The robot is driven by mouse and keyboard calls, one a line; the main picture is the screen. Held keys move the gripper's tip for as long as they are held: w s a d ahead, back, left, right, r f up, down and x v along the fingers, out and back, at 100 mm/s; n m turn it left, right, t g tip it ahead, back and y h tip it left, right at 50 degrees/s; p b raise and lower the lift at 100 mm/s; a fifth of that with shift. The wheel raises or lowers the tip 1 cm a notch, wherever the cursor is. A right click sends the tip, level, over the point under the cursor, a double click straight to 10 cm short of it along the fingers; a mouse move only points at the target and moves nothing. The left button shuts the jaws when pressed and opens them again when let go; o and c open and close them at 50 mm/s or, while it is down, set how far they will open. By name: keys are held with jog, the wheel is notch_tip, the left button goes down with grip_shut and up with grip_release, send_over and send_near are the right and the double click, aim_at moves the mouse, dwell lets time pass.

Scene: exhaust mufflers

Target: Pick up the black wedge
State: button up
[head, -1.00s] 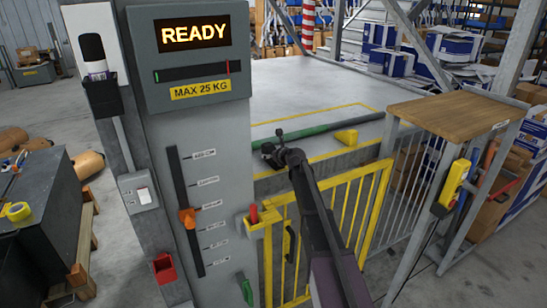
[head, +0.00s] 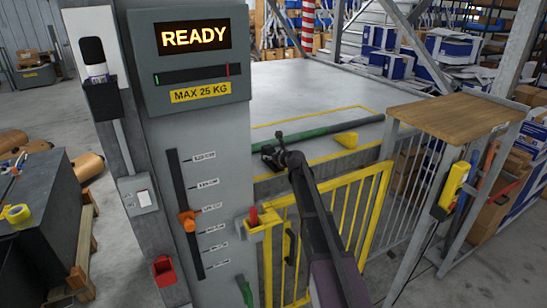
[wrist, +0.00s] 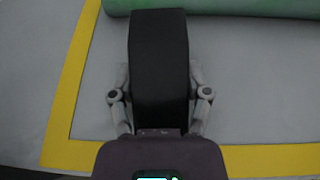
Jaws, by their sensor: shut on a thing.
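The black wedge (wrist: 160,40) stands between the two fingers of my gripper (wrist: 160,80) in the wrist view. The fingers press on its left and right sides, and my gripper is shut on it. In the head view, my gripper (head: 272,153) is small and dark at the platform's front edge, just in front of the green pipe. The wedge's underside is hidden, so I cannot tell whether it touches the platform.
A yellow gate (head: 335,215) stands in front. A grey control column (head: 195,130) is left, and a wooden-topped stand (head: 450,115) is right.

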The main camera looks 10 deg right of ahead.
aim_at(270, 148)
jog(key=shift+r, duration=0.15)
notch_tip(270, 148, up, 2)
jog(key=shift+r+p, duration=0.15)
jog(key=shift+p, duration=1.1)
jog(key=shift+s+d+r+p, duration=0.3)
jog(key=shift+s+r+p, duration=0.1)
jog(key=shift+r+p, duration=0.2)
jog(key=s+d+r+p, duration=0.1)
jog(key=s+d, duration=0.8)
jog(key=s, duration=0.2)
jog(key=shift+s+d, duration=0.3)
jog(key=shift+s, duration=0.05)
